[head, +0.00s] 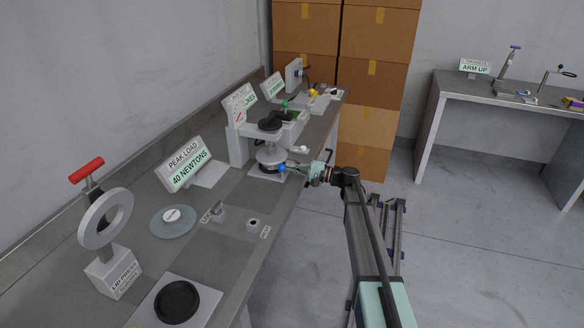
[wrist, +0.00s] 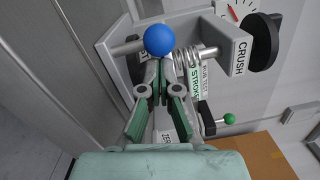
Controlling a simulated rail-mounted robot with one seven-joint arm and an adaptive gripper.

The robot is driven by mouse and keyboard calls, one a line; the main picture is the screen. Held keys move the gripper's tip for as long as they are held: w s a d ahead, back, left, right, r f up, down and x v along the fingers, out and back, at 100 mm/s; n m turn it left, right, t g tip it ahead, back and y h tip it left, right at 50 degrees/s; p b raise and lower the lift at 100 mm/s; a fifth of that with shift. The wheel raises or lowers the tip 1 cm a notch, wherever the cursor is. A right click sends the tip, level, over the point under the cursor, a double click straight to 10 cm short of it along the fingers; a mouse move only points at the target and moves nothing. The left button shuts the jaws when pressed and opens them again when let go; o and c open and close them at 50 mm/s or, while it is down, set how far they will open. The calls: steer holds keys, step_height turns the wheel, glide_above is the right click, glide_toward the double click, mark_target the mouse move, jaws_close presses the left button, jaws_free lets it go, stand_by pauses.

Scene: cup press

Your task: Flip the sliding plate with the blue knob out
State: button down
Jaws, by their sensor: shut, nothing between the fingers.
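The blue knob (wrist: 159,40) is a round ball at the top centre of the wrist view, in front of a metal rod and a spring (wrist: 187,58) on the grey press. In the head view the blue knob (head: 282,168) is a small dot at the near side of the press (head: 240,146). My gripper (wrist: 160,70) is shut and empty, its fingertips right at the knob's lower edge in the wrist view. I cannot tell whether they touch it. In the head view my gripper (head: 292,169) reaches the knob from the right. The sliding plate is not clearly distinguishable.
A "40 NEWTONS" sign (head: 184,163), a pale disc (head: 173,221) and a ring-shaped stand with a red handle (head: 105,220) are nearer on the bench. Green-knobbed (wrist: 229,118) parts lie beyond the press.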

steer(key=s+a+b, duration=0.2)
steer(key=s, duration=0.3)
steer(key=s+a+b, duration=0.2)
steer(key=s, duration=0.3)
steer(key=s+a+b, duration=0.2)
steer(key=s, duration=0.3)
steer(key=shift+s+a, duration=0.15)
steer(key=shift+w+d+f+b, duration=0.15)
steer(key=shift+w+d+b, duration=0.1)
steer(key=shift+w+b, duration=0.15)
steer(key=shift+w+d+f+b, duration=0.2)
steer(key=shift+w+d, duration=0.2)
steer(key=shift+w, duration=0.2)
steer(key=shift+w+d+f+b, duration=0.2)
steer(key=shift+w+d, duration=0.15)
steer(key=shift+w, duration=0.25)
steer(key=shift+d+f, duration=0.1)
steer(key=shift+d, duration=0.8)
steer(key=b+v, duration=0.1)
steer(key=v, duration=0.7)
steer(key=shift+d, duration=0.25)
